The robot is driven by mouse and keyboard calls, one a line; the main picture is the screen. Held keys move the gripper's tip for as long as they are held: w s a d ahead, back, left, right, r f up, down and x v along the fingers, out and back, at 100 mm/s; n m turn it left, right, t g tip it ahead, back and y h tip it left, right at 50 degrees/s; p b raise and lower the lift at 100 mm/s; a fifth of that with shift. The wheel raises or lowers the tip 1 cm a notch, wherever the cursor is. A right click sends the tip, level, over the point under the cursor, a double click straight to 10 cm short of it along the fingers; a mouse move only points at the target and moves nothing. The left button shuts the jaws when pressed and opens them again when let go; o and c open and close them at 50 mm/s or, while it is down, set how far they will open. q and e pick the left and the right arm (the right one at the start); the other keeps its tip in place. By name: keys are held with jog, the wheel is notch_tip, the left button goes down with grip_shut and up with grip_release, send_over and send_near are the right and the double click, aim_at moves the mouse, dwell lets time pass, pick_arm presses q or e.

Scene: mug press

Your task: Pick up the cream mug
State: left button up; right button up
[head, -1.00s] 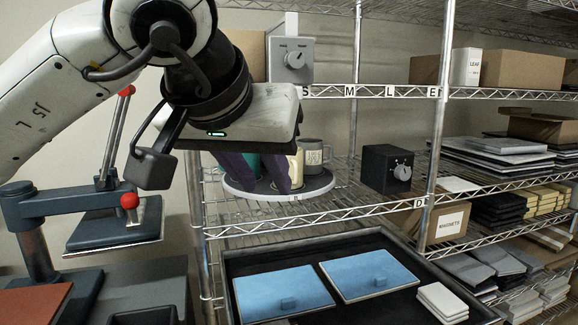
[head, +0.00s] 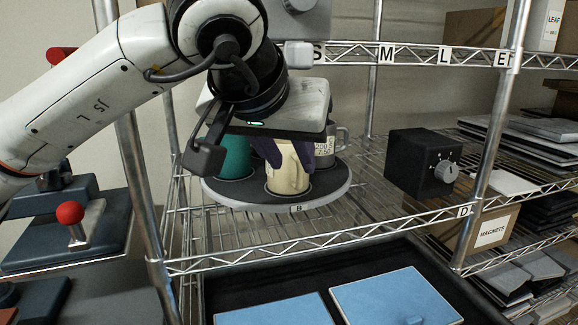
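The cream mug (head: 288,174) stands upright on a round grey turntable (head: 222,196) on the middle wire shelf. My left gripper (head: 287,153) is above it in the head view, pointing down, with its dark purple fingers apart at the mug's upper part. One finger overlaps the mug's left side and the other is at its right. Contact between the fingers and the mug cannot be made out. The mug's rim is partly hidden by the gripper. My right gripper is not in view.
A teal mug (head: 236,160) stands left of the cream mug, and a grey mug (head: 325,152) stands close behind right. A black box with a dial (head: 420,165) is to the right. A shelf post (head: 140,180) stands left. A black tray with blue panels (head: 395,298) is below.

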aim_at(299, 173)
pick_arm(q)
jog(key=x, duration=0.5)
jog(key=shift+w+d+f, duration=0.1)
jog(key=shift+w+f, duration=0.1)
jog(key=shift+w, duration=0.05)
grip_shut()
jog(key=shift+r, duration=0.1)
